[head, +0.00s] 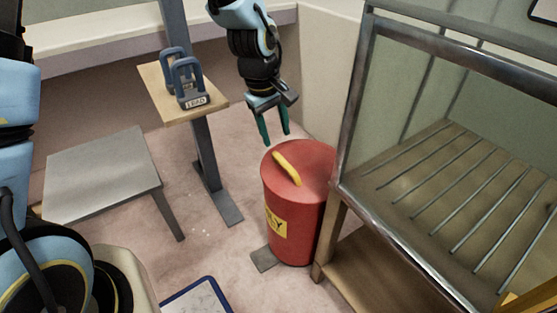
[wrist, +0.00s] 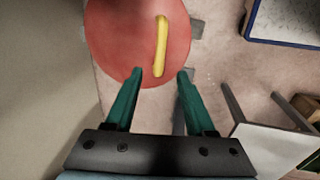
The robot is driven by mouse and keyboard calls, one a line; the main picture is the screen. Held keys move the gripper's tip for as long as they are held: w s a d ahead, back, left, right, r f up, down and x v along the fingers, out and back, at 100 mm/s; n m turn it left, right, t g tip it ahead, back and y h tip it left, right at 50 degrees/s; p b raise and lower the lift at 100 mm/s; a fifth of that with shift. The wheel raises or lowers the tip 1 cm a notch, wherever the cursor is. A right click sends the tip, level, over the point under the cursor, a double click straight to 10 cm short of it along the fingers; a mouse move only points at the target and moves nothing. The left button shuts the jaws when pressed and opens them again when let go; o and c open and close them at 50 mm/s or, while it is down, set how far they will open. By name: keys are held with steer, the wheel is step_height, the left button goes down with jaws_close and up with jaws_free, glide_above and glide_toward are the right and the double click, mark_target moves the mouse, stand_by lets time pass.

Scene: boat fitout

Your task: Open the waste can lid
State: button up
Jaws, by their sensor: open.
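The waste can (head: 292,225) is a red cylinder with a yellow label, standing on the floor left of the glass-sided cabinet. Its red lid (head: 310,163) is shut and carries a yellow bar handle (head: 287,169). My gripper (head: 275,142) is open and empty, pointing down above the back of the can. In the wrist view, the lid (wrist: 118,45) fills the upper middle. The yellow handle (wrist: 160,47) lies ahead of the open fingertips (wrist: 160,72), roughly in line with the gap between them. The fingers look apart from the handle. A grey pedal-like plate (head: 264,259) juts out at the can's foot.
The metal-framed glass cabinet (head: 350,120) stands close on the can's right. A grey post (head: 207,160) holds a small wooden shelf (head: 208,112) with blue-handled weights (head: 188,85). A grey table (head: 100,175) stands at left. A blue-edged board (head: 198,298) lies at the front. Floor left of the can is clear.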

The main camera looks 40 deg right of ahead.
mark_target(282, 160)
steer(key=f, duration=0.3)
steer(key=d+f+b, duration=0.1)
steer(key=f, duration=0.4)
steer(key=shift+d+f+b, duration=0.3)
steer(key=shift+d+f, duration=0.1)
jaws_close()
stand_by(1.0)
